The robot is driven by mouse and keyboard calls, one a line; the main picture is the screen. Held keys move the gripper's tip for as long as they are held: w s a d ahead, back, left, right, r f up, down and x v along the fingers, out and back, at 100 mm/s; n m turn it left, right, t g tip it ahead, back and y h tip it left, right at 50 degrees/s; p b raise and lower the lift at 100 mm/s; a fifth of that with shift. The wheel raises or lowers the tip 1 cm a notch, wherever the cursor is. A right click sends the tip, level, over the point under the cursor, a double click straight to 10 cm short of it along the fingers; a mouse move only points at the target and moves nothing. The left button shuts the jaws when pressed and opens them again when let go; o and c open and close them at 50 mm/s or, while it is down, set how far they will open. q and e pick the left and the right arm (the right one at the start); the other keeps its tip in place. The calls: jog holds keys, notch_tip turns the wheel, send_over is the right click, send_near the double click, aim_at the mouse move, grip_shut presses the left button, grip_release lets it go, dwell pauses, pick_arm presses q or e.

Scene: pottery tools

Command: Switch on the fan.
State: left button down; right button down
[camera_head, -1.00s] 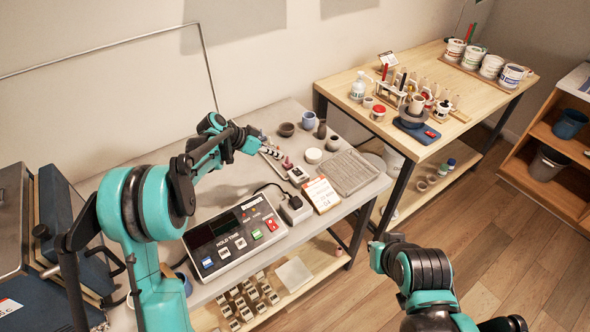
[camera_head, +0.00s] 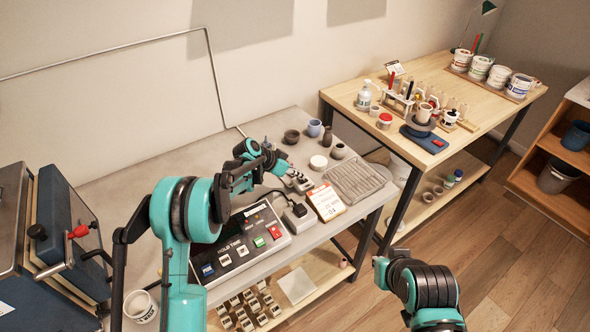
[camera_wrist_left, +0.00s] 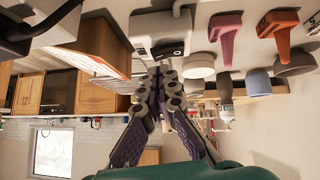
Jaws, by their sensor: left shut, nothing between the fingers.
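No fan can be made out in either view. A small pale box with a dark switch on its face (camera_wrist_left: 160,42) is on the grey table in the left wrist view, which shows the scene upside down. My left gripper (camera_wrist_left: 163,76) is shut and empty, its fingertips close to that switch face; I cannot tell whether they touch.
A socket box with a black plug (camera_head: 297,213), an orange-edged card (camera_head: 326,202) and a control panel (camera_head: 240,243) are close to the left gripper. The wooden table (camera_head: 352,98) is at the right.

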pick_arm(q)
jog(key=shift+f, duration=0.6)
